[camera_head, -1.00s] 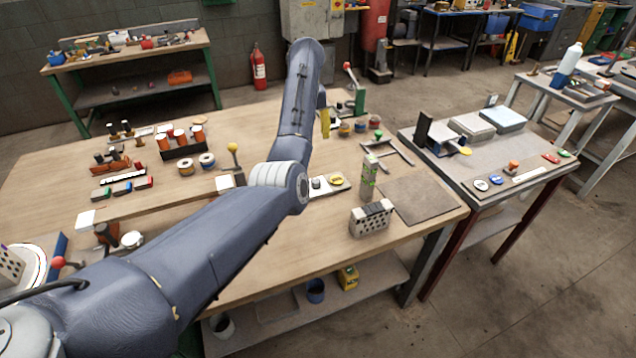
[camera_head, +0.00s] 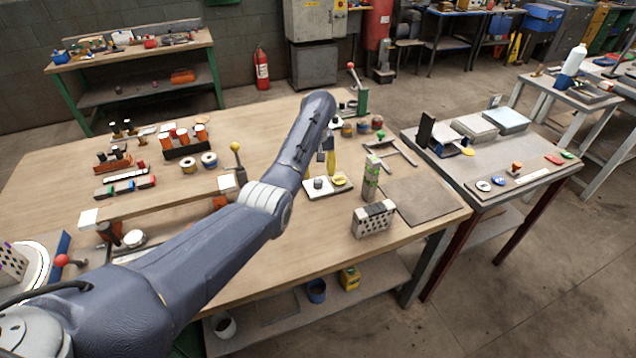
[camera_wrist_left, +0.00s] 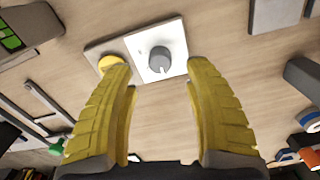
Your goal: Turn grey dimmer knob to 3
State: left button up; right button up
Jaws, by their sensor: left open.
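The grey dimmer knob (camera_head: 318,183) sits on a white plate (camera_head: 318,193) on the wooden table. A yellow knob (camera_head: 340,181) is beside it on the right in the head view. In the left wrist view the grey knob (camera_wrist_left: 159,60) stands on its white panel (camera_wrist_left: 140,40), with the yellow knob (camera_wrist_left: 110,63) to its left. A dark pointer mark shows on the grey knob; any numbers are too small to read. My left gripper (camera_head: 327,160) is above the plate, pointing down. Its yellow fingers (camera_wrist_left: 162,75) are open, apart and empty, with the knob seen beyond the gap between them.
A green-and-white block stack (camera_head: 371,178) and a perforated grey block (camera_head: 373,218) stand right of the plate. A yellow-topped lever (camera_head: 235,148) stands to the left. A dark mat (camera_head: 420,200) lies at the table's right end. Bare table lies in front of the plate.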

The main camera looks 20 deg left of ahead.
aim_at(318, 180)
pick_arm(q)
jog(key=shift+f, duration=2.7)
grip_shut()
